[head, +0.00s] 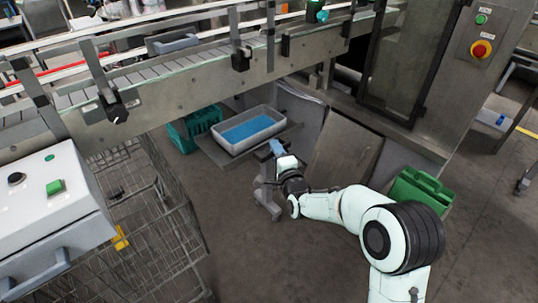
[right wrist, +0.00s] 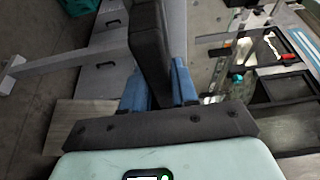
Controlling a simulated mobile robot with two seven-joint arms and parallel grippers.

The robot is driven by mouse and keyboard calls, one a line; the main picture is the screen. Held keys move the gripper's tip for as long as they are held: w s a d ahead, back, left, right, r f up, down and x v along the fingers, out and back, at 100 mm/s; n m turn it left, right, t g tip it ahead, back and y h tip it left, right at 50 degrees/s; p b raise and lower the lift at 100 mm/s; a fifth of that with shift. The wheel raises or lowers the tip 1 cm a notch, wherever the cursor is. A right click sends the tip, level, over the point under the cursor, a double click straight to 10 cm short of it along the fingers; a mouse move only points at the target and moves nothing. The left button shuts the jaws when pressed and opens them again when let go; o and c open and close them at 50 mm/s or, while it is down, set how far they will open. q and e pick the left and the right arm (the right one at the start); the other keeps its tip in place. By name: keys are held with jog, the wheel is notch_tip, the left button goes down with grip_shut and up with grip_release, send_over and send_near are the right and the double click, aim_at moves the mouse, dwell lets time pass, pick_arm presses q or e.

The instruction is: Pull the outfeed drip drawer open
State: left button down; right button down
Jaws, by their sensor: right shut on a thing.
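Under the conveyor, a grey tray with a blue inside (head: 235,144) sits on a flat grey drawer-like shelf (head: 214,151) that sticks out from below the machine. My right gripper (head: 277,147) is at the front right of this shelf, its blue fingers pointing towards it. In the right wrist view the blue fingers (right wrist: 158,90) are closed on either side of a dark upright bar (right wrist: 150,40), which looks like a handle. How the bar joins the drawer is hidden. My left gripper is in neither view.
A teal crate (head: 195,125) stands behind the tray at left. A wire cage trolley (head: 155,215) and a white control box (head: 50,205) fill the left. A green crate (head: 420,190) stands right of my arm. Floor before the shelf is clear.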

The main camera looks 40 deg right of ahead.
jog(key=shift+s, duration=0.5)
jog(key=c, duration=1)
grip_release()
jog(key=shift+o, duration=0.2)
jog(key=shift+s, duration=0.1)
jog(key=v, duration=1.3)
